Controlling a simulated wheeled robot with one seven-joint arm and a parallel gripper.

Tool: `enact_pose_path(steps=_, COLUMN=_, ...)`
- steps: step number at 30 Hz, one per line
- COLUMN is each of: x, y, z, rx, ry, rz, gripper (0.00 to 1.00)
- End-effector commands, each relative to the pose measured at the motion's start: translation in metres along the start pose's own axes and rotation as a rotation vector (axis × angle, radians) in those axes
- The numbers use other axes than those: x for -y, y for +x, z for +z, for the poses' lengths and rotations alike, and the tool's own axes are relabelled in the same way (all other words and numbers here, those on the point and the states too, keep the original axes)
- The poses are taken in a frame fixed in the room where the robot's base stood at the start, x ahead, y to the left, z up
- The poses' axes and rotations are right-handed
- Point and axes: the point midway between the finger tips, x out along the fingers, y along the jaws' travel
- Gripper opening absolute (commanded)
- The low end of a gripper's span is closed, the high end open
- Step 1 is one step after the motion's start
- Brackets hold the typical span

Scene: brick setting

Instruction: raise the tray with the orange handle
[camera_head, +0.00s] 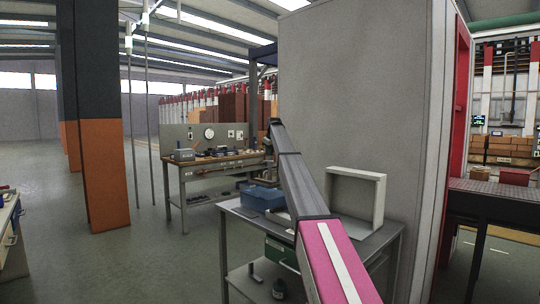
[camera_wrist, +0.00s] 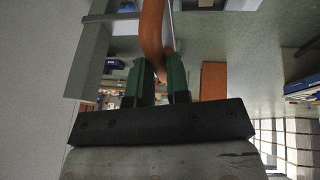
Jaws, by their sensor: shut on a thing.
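In the wrist view my gripper (camera_wrist: 160,80) has its two green fingers closed around the lower end of a curved orange handle (camera_wrist: 152,32). The handle runs up out of the top of that view. I cannot clearly make out the body of the tray it belongs to. In the head view my arm reaches away over the near bench, and its far end is too small to show the gripper or the handle clearly.
A grey bench (camera_head: 233,212) carries a blue box (camera_head: 262,198) and an upright, open pale box (camera_head: 378,205). Behind it stands a cluttered workbench (camera_head: 190,166). A large grey wall (camera_head: 350,100) rises at right. Floor (camera_head: 150,255) is clear at left, past an orange-based pillar (camera_head: 104,180).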

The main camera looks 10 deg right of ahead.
Motion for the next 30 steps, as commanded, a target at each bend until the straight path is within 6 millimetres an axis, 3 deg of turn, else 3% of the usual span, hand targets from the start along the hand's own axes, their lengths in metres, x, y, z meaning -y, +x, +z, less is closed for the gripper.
enact_pose_path(steps=1, x=-0.002, y=-0.005, z=-0.003, rx=-0.007, ry=-0.001, rz=0.006, gripper=0.20)
enact_pose_path(steps=3, x=-0.002, y=-0.005, z=-0.003, rx=-0.007, ry=-0.001, rz=0.006, gripper=0.42)
enact_pose_path(steps=17, x=-0.001, y=-0.010, z=-0.002, rx=-0.005, ry=0.000, rz=0.004, gripper=0.42)
enact_pose_path(steps=23, x=-0.001, y=-0.034, z=-0.002, rx=-0.005, ry=0.000, rz=0.004, gripper=0.42)
enact_pose_path(steps=30, x=-0.001, y=-0.080, z=-0.002, rx=-0.006, ry=-0.001, rz=0.005, gripper=0.42)
